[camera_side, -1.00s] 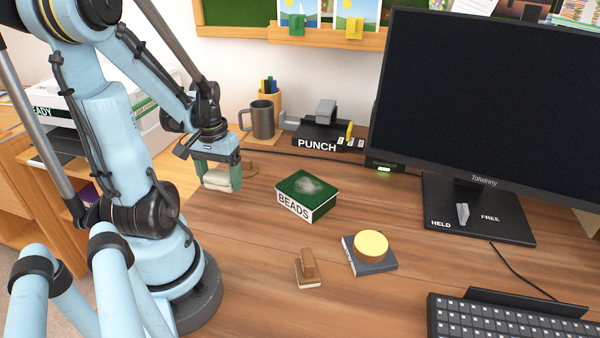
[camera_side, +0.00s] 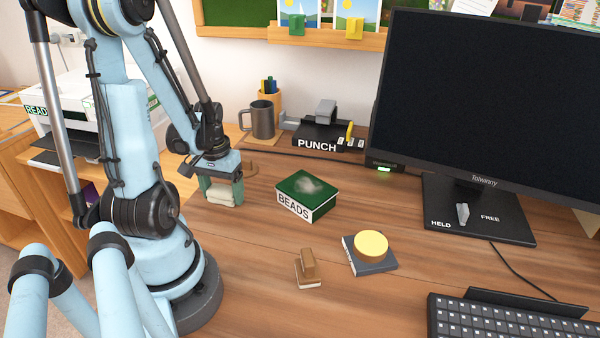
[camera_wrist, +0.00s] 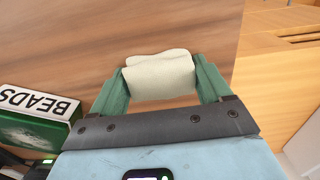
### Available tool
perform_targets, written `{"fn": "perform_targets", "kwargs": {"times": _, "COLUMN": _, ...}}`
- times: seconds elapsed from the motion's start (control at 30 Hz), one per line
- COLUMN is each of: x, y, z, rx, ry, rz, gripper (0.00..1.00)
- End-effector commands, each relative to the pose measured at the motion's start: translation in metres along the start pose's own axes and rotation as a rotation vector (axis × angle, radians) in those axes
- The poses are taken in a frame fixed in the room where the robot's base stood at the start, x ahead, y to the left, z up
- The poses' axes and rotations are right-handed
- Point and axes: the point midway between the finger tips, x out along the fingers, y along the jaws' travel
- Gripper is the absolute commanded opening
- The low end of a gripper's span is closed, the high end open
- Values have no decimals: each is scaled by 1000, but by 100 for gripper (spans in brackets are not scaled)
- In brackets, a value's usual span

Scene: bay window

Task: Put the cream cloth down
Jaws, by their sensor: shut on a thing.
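The cream cloth (camera_side: 222,196) is a small folded pad between the green fingers of my gripper (camera_side: 222,194). In the wrist view the cloth (camera_wrist: 160,75) fills the space between both fingers of my gripper (camera_wrist: 162,80) and touches them. In the side view my gripper points down, low over the wooden desk (camera_side: 250,250), left of the BEADS box. I cannot tell whether the cloth touches the desk.
The green-lidded BEADS box (camera_side: 306,195) stands close to the right of my gripper. A brown stamp (camera_side: 308,268) and a dark book with a yellow round thing (camera_side: 371,246) lie nearer the front. A mug (camera_side: 258,120) and a punch (camera_side: 322,135) stand behind. The desk's left edge is near.

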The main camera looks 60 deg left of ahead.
Motion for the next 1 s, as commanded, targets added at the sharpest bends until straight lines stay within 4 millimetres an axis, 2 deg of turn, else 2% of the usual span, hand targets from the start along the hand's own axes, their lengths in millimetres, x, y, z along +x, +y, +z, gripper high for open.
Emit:
{"fn": "perform_targets", "kwargs": {"times": 0.1, "x": 4, "y": 0, "z": 0, "rx": 0, "ry": 2, "rz": 0, "gripper": 45}}
{"fn": "perform_targets", "kwargs": {"times": 0.13, "x": 5, "y": 0, "z": 0, "rx": 0, "ry": 3, "rz": 0, "gripper": 80}}
{"fn": "perform_targets", "kwargs": {"times": 0.27, "x": 5, "y": 0, "z": -1, "rx": 0, "ry": 6, "rz": 0, "gripper": 99}}
{"fn": "perform_targets", "kwargs": {"times": 0.57, "x": -5, "y": 0, "z": -1, "rx": 0, "ry": 7, "rz": 0, "gripper": 100}}
{"fn": "perform_targets", "kwargs": {"times": 1.0, "x": -53, "y": 0, "z": 0, "rx": 0, "ry": 2, "rz": 0, "gripper": 100}}
